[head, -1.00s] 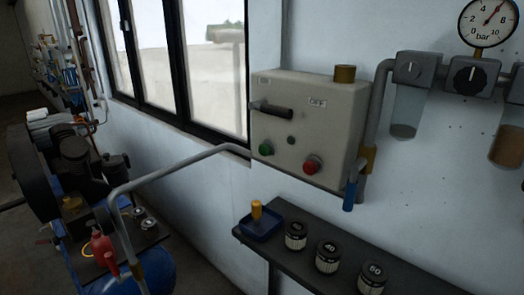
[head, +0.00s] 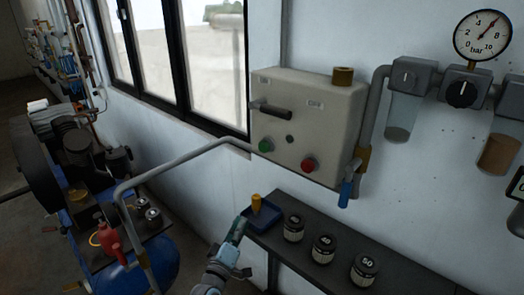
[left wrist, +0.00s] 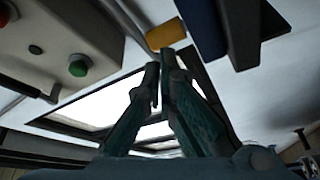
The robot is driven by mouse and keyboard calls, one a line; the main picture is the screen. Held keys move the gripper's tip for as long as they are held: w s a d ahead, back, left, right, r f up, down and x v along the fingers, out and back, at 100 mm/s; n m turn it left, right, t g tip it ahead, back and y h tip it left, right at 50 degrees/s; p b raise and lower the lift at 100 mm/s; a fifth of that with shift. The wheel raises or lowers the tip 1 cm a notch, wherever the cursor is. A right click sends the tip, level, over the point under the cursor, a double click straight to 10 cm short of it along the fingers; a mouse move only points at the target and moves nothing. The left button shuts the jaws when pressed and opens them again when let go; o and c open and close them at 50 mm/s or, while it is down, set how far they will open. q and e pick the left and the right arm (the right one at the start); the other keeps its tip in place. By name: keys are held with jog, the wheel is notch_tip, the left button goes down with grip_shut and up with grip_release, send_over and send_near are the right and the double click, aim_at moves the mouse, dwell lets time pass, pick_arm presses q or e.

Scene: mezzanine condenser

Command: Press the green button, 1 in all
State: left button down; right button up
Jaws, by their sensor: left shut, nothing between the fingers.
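The green button (head: 265,146) is at the lower left of the front of a grey control box (head: 300,110) on the wall. A red button (head: 308,165) is to its right, and a small dark round part is between them. The green button also shows in the left wrist view (left wrist: 78,66), at the upper left. My left gripper (head: 238,226) is below the box, by the left end of the shelf, apart from the button. Its fingers (left wrist: 163,62) are together and empty in the left wrist view. My right gripper is not in view.
A grey pipe (head: 180,157) runs in from the left. A dark handle (head: 270,110) sticks out above the green button. A compressor stands at left.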

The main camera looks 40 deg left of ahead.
aim_at(264, 147)
pick_arm(q)
jog(key=a+r+n+t+y+p, duration=0.1)
jog(key=r+n+y, duration=0.5)
jog(key=r, duration=1.3)
jog(key=s+a+n+t, duration=0.1)
jog(key=a+n, duration=0.1)
jog(key=n, duration=0.1)
jog(key=shift+r+n+p, duration=0.3)
jog(key=shift+n+p, duration=0.05)
jog(key=shift+n, duration=0.05)
jog(key=shift+w+a, duration=0.1)
jog(key=shift+w, duration=0.05)
jog(key=w+b, duration=0.5)
jog(key=w, duration=0.3)
jog(key=shift+w+d, duration=0.35)
jog(key=shift+d, duration=0.05)
jog(key=shift+w+f, duration=0.1)
jog(key=shift+w, duration=0.3)
